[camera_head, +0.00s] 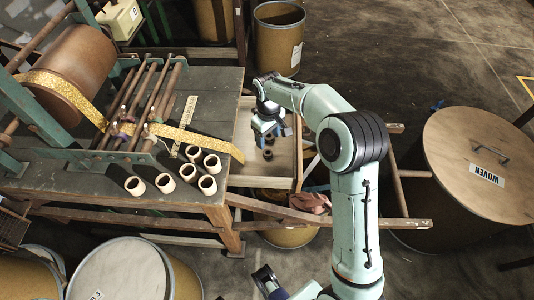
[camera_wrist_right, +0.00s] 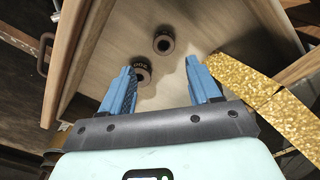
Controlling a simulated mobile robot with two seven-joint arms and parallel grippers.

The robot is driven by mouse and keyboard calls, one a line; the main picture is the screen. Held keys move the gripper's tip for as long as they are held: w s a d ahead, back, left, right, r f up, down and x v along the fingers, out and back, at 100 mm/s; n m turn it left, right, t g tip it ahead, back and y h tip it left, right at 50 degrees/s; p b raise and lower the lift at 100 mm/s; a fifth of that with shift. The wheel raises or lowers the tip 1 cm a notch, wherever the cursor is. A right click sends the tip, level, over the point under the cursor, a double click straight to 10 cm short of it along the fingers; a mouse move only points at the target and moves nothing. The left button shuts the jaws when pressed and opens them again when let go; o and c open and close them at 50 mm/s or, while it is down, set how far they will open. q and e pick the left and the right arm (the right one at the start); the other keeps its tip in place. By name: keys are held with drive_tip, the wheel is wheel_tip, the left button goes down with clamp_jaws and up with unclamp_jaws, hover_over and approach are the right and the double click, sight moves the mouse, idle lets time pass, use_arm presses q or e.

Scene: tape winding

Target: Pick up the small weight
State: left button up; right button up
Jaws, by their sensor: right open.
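Two small dark round weights lie in the open wooden drawer. In the right wrist view one weight (camera_wrist_right: 164,43) lies clear ahead, beyond the fingertips. The other weight (camera_wrist_right: 141,72), with pale marking on its rim, sits between the finger lines close to the left finger, which partly covers it. They also show below the gripper in the head view, the nearer one (camera_head: 268,155) and the farther one (camera_head: 269,141). My right gripper (camera_wrist_right: 160,75) is open and empty above the drawer. A grey and blue part of mine, possibly the left gripper, shows at the bottom edge.
The drawer (camera_head: 255,181) has raised wooden walls. Gold tape (camera_head: 225,147) runs off the bench beside it. Several short tubes (camera_head: 207,184) stand on the bench (camera_head: 85,195) to the left. A lidded drum (camera_head: 485,165) stands at the right.

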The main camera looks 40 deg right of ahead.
sight(267, 149)
drive_tip(key=f, duration=0.4)
drive_tip(key=f+b, duration=0.1)
drive_tip(key=f, duration=0.2)
drive_tip(key=shift+a, duration=0.35)
clamp_jaws()
